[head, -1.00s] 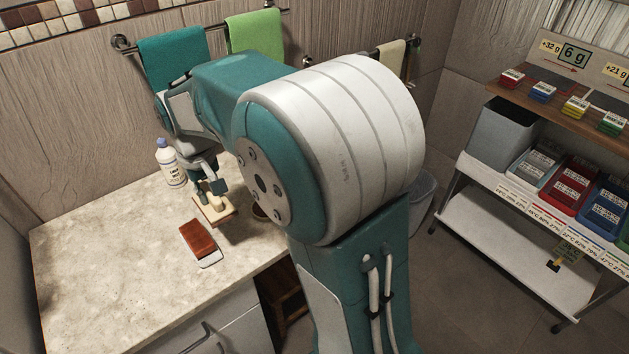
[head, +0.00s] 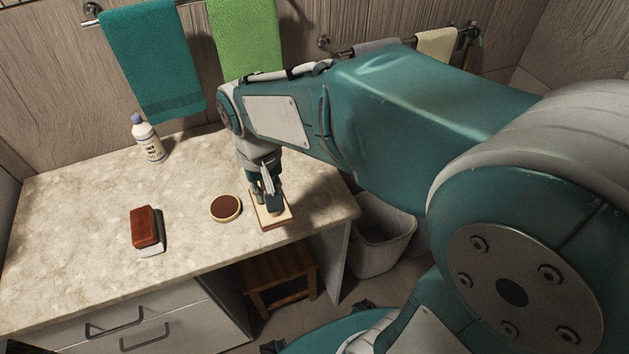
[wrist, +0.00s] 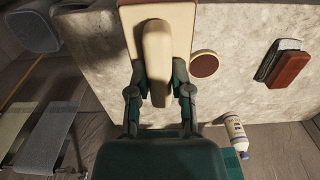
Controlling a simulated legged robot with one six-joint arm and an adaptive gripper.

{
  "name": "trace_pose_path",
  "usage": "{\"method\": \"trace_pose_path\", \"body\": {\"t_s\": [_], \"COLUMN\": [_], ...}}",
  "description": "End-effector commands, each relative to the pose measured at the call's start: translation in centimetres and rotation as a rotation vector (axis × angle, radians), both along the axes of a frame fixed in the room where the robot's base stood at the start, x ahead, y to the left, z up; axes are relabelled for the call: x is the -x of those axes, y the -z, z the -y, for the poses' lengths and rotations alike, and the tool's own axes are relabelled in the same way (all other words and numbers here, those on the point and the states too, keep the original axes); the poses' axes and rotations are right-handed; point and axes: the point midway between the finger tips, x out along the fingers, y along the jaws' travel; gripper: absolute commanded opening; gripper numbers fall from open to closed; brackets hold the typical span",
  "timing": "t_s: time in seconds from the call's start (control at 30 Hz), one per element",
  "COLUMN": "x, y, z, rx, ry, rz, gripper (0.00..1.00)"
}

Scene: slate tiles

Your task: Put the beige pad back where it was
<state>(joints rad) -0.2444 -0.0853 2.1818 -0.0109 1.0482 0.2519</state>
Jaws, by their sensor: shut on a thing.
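The beige pad (head: 276,217) is a flat rectangular block with a brown edge and a raised handle. In the head view it is at the right front part of the counter (head: 90,205). My gripper (head: 266,196) is above it, pointing down. The wrist view shows my gripper (wrist: 159,80) shut on the handle of the beige pad (wrist: 180,18), one finger on each side. Whether the pad's underside touches the counter I cannot tell.
A round brown-topped disc (head: 226,208) lies left of the pad. A red-brown and white block (head: 146,229) lies further left, and a white bottle (head: 148,139) stands at the back. A bin (head: 381,240) and wooden stool (head: 277,277) are below. Towels (head: 152,60) hang behind.

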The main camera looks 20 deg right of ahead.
Motion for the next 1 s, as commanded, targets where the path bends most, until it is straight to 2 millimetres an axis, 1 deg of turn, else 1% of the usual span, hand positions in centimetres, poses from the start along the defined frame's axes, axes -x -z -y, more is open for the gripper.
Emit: {"method": "trace_pose_path", "body": {"t_s": [0.07, 0.17, 0.53, 0.7, 0.8, 1.0], "x": [-0.1, -1.2, -7.8, -9.7, -10.6, -11.5], "y": [0.2, 0.9, 4.4, 7.5, 8.8, 10.0], "z": [-0.4, 0.2, 6.1, 6.9, 7.2, 7.5], "rx": [0.004, 0.006, -0.009, -0.006, -0.004, -0.002], "ry": [-0.002, 0.002, 0.003, 0.001, -0.001, -0.002], "rz": [-0.001, -0.002, -0.003, -0.005, -0.003, -0.001], "gripper": [0.0, 0.0, 0.0, 0.0, 0.0, 0.0]}}
